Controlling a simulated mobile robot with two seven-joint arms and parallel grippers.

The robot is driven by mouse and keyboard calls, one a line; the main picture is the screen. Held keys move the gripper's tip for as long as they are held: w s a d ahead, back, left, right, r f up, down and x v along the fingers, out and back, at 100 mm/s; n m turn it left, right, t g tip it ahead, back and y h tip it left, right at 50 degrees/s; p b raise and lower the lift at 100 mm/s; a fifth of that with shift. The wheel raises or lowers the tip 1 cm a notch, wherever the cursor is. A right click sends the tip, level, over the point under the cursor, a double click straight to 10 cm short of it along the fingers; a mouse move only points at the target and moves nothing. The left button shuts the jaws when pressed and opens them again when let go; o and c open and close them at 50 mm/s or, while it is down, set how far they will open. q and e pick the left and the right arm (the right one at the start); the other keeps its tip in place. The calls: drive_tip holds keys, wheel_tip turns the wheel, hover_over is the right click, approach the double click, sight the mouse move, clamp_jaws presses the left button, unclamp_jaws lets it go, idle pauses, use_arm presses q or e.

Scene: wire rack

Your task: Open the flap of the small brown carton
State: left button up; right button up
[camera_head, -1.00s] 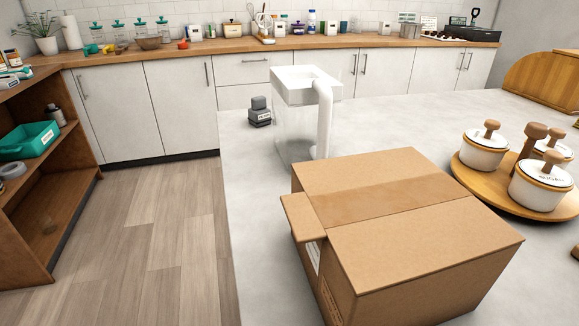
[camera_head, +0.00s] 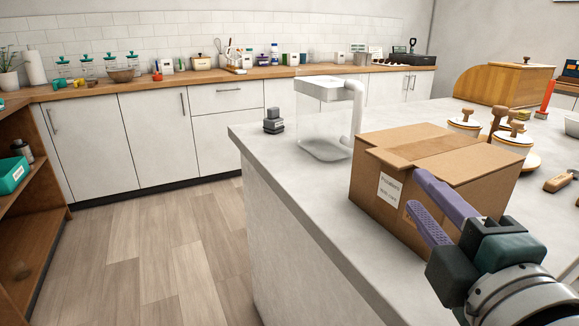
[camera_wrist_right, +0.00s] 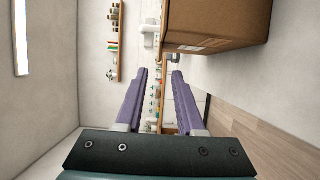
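The small brown carton (camera_head: 450,163) stands on the light counter in the head view. Its narrow flap (camera_head: 385,159) sticks out a little at the top edge of the labelled side. My right gripper (camera_head: 417,189) is in front of that labelled side and overlaps it in the picture; I cannot tell whether it touches. In the right wrist view the two purple fingers of the right gripper (camera_wrist_right: 160,72) stand apart with nothing between them. The carton (camera_wrist_right: 215,22) is at the upper right there, beside the fingers. My left gripper is not in view.
A clear dispenser with a white top (camera_head: 330,89) stands just behind the carton. A dark grey block-like item (camera_head: 273,122) is to its left.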

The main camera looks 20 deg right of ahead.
sight(396, 168)
drive_tip(key=p+x, duration=0.1)
drive_tip(key=x, duration=0.7)
drive_tip(key=shift+w+d+p, duration=0.1)
drive_tip(key=shift+w+p, duration=0.25)
drive_tip(key=shift+w, duration=0.05)
drive_tip(key=shift+w+d, duration=0.15)
drive_tip(key=shift+w, duration=0.35)
clamp_jaws()
idle(0.6)
